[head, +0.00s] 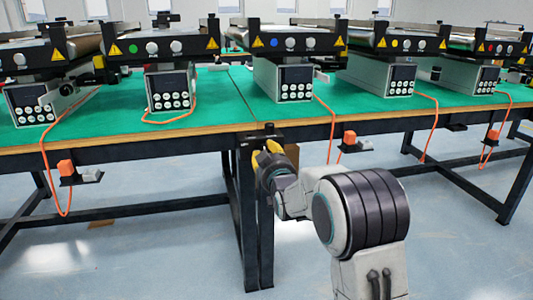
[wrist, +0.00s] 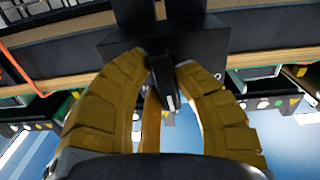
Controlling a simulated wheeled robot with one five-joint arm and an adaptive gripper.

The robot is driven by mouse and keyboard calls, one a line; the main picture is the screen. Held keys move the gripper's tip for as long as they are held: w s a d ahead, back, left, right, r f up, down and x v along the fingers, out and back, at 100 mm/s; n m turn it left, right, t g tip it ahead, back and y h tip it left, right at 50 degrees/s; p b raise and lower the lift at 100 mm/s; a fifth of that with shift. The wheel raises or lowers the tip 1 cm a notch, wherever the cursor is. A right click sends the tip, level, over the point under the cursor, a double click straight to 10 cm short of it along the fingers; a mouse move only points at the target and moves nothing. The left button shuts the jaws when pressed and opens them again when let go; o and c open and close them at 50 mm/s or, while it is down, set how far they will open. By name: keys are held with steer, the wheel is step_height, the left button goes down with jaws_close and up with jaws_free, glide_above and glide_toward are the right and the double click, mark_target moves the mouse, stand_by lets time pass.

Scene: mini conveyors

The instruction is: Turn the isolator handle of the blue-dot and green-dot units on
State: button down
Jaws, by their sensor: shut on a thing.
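The green-dot unit (head: 150,50) stands left of centre on the table, its green dot on the dark front rail. The blue-dot unit (head: 290,45) stands right of the table seam. My gripper (head: 270,147) is at the table's front edge, below and between these units. In the wrist view its yellow fingers (wrist: 164,72) are closed around a dark handle (wrist: 167,88). The handle projects from a black isolator box (wrist: 150,42), also seen in the head view (head: 266,132). Which unit this box serves cannot be told. My fingers and wrist partly hide the handle's angle.
Orange plugs on black brackets hang under the table edge at left (head: 65,168), centre right (head: 350,138) and far right (head: 494,135). Orange cables hang over the edge. A dark table leg (head: 248,220) stands beside my gripper. The yellow-dot unit (head: 395,42) stands further right.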

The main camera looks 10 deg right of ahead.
steer(key=shift+a+m, duration=0.1)
steer(key=shift+m, duration=0.4)
stand_by(0.3)
steer(key=c, duration=0.9)
jaws_free()
steer(key=shift+c, duration=0.2)
steer(key=shift+s, duration=0.1)
steer(key=s, duration=1.1)
steer(key=shift+s, duration=0.4)
